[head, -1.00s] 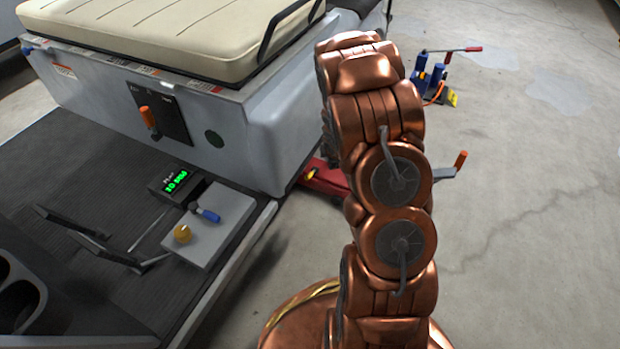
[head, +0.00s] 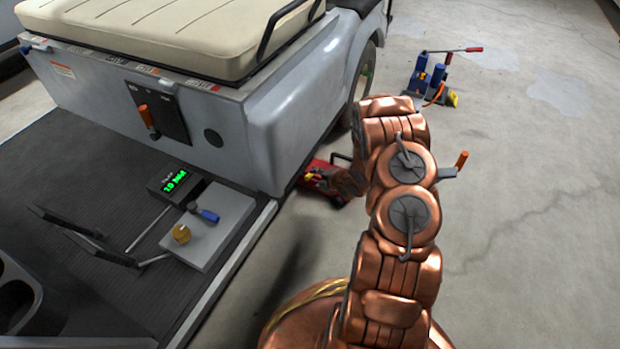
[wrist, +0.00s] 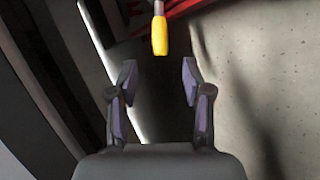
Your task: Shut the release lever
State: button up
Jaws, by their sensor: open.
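A lever with a yellow grip (wrist: 160,35) shows in the wrist view, at the top centre, against red metal. My gripper (wrist: 158,82) is open and empty, its two fingertips spread below the yellow grip in the picture, apart from it. In the head view a red jack (head: 325,190) sits on the floor beside the cart's side, with a small yellow part (head: 313,177) on it. My wrist is low over the jack and hides much of it, so the gripper's fingers are hard to make out there.
The grey cart body (head: 290,125) stands left of my arm, with a wheel behind. A floorboard holds a grey box (head: 222,228), a display (head: 176,183) and pedals. An orange-tipped handle (head: 461,160) sticks out right of my arm. A blue jack (head: 428,75) stands farther back.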

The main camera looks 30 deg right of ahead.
aim_at(310, 177)
jog(key=b+x, duration=0.1)
jog(key=x, duration=0.4)
jog(key=shift+w+f+b, duration=0.2)
jog(key=shift+f+b, duration=0.15)
jog(key=shift+b, duration=0.05)
jog(key=shift+w+f, duration=0.25)
jog(key=shift+w, duration=0.3)
grip_shut()
